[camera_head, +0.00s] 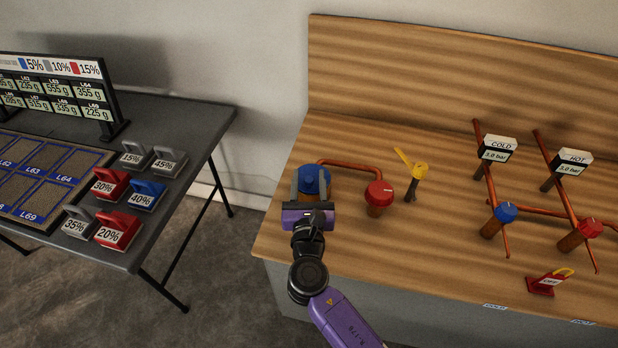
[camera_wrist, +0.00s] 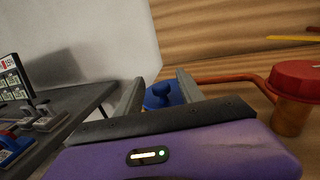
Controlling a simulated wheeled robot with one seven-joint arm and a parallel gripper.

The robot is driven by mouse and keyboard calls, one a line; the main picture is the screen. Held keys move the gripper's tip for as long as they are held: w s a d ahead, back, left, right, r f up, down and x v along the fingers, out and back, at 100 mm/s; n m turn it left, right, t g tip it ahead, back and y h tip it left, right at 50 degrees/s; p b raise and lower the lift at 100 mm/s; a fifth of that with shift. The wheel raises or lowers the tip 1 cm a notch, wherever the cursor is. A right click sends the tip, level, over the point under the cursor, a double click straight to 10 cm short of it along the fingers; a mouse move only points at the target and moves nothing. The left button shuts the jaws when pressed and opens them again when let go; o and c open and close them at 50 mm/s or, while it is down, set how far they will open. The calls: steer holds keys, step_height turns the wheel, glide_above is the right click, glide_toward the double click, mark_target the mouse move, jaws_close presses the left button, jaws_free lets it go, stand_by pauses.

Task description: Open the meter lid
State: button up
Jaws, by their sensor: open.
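The meter with its blue lid (camera_head: 313,176) sits at the left end of the wooden bench, joined to a copper pipe. In the wrist view, the blue lid (camera_wrist: 162,95) with a raised knob shows between the two fingers. My gripper (camera_head: 311,178) is open, with one finger on each side of the lid. The gripper also shows in the wrist view (camera_wrist: 158,90). I cannot tell whether the fingers touch the lid. The lid looks shut.
A red-capped valve (camera_head: 379,193) and a yellow-handled valve (camera_head: 416,172) stand just right of the meter. COLD (camera_head: 497,149) and HOT (camera_head: 569,162) gauges are farther right. A dark table (camera_head: 190,125) with weights stands left, across a gap.

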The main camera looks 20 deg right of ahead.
steer(key=shift+w+d, duration=0.1)
steer(key=shift+w, duration=0.05)
jaws_close()
stand_by(1.4)
